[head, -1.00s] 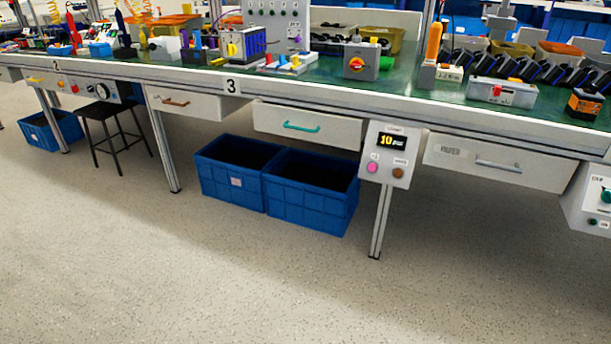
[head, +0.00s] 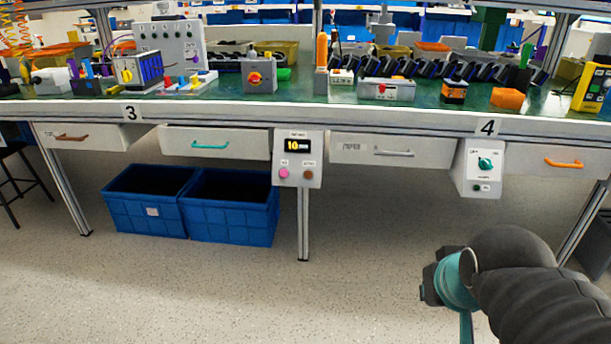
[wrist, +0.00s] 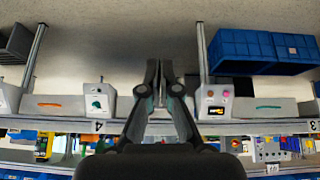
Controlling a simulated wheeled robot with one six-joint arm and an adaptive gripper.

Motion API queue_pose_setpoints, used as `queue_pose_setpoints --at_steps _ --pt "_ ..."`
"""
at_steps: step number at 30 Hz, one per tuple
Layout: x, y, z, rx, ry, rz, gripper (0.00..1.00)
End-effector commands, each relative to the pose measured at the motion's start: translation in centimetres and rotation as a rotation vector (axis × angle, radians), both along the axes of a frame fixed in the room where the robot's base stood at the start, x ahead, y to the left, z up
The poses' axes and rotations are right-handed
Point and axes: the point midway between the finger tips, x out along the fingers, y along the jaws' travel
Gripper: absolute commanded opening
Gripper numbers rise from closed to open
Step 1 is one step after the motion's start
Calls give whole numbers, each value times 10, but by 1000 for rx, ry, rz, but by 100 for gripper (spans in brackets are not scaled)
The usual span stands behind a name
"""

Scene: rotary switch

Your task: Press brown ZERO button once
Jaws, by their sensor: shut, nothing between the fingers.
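The brown button (head: 308,174) sits at the lower right of a small grey-white panel (head: 298,149) on the bench front, beside a pink button (head: 284,173) and under a lit display reading 10. The upside-down wrist view also shows this panel (wrist: 214,113), with the brown button (wrist: 210,93) small, right of my fingers. My gripper (wrist: 153,66) is shut and empty, pointing toward the bench and well apart from the panel. In the head view my dark arm is at the lower right, and its fingertips cannot be made out there.
Blue crates (head: 235,210) stand on the floor left of the panel. Drawers (head: 377,149) lie either side of it. A second panel with a green knob (head: 485,163) hangs further right. A bench leg (head: 303,225) drops below the panel. The floor in front is clear.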

Motion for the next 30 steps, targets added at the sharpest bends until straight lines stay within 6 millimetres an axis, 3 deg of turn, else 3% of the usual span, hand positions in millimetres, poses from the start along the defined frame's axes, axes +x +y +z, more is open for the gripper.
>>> queue_pose_setpoints --at_steps 8,14,18,24,30 --pt "137 7 26 -80 -233 77 0" --pt "233 35 33 -99 -416 183 0" --pt "291 69 29 -73 -534 285 0" --pt "356 125 8 -8 -695 440 0" --pt "393 183 -21 105 -824 594 0"
